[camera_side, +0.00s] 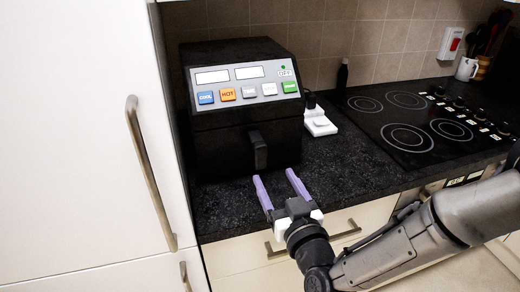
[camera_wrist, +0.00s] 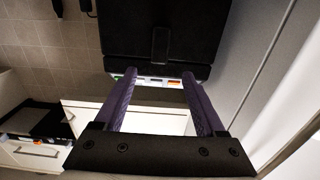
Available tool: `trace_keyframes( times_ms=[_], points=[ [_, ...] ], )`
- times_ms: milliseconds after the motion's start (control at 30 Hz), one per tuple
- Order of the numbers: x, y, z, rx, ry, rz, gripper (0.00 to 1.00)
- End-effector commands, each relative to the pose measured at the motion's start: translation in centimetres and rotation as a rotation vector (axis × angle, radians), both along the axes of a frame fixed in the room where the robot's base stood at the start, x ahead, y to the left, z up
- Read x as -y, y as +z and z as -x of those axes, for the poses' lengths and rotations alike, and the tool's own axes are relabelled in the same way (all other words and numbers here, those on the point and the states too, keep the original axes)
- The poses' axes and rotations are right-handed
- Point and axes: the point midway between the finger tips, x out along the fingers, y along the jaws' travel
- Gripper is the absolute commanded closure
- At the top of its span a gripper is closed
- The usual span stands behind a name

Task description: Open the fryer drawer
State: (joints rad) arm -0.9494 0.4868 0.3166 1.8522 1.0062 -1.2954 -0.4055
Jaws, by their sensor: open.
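The fryer (camera_side: 222,150) is a black box on the dark counter, with a grey control panel (camera_side: 245,84) of coloured buttons on its upper front. Its drawer front carries a dark upright handle (camera_side: 258,152) and looks shut. In the wrist view, the fryer (camera_wrist: 120,35) fills the top centre, with the dark handle (camera_wrist: 160,45) faintly visible on it. My gripper (camera_side: 274,175) has two purple fingers, spread open and empty. They point at the fryer from in front of and below the handle, apart from it. In the wrist view, the gripper (camera_wrist: 159,74) is roughly lined up with the handle.
A tall white cupboard door (camera_side: 80,120) with a long metal handle (camera_side: 150,170) stands close left of the fryer. A small white item (camera_side: 319,125) sits right of the fryer. The cooktop (camera_side: 420,118) lies farther right. White drawers (camera_side: 240,258) are below the counter.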

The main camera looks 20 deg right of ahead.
Motion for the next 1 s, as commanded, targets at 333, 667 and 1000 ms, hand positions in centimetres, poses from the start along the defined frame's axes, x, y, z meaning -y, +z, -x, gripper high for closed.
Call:
trace_keyframes(
  times_ms=[333,667,1000],
  points=[
    [0.1,0.0,-7.0,0.001,-0.003,0.000,0.28],
    [0.1,0.0,-11.0,0.000,-0.001,0.000,0.28],
    [0.1,0.0,-11.4,0.000,-0.001,0.000,0.28]
  ],
)
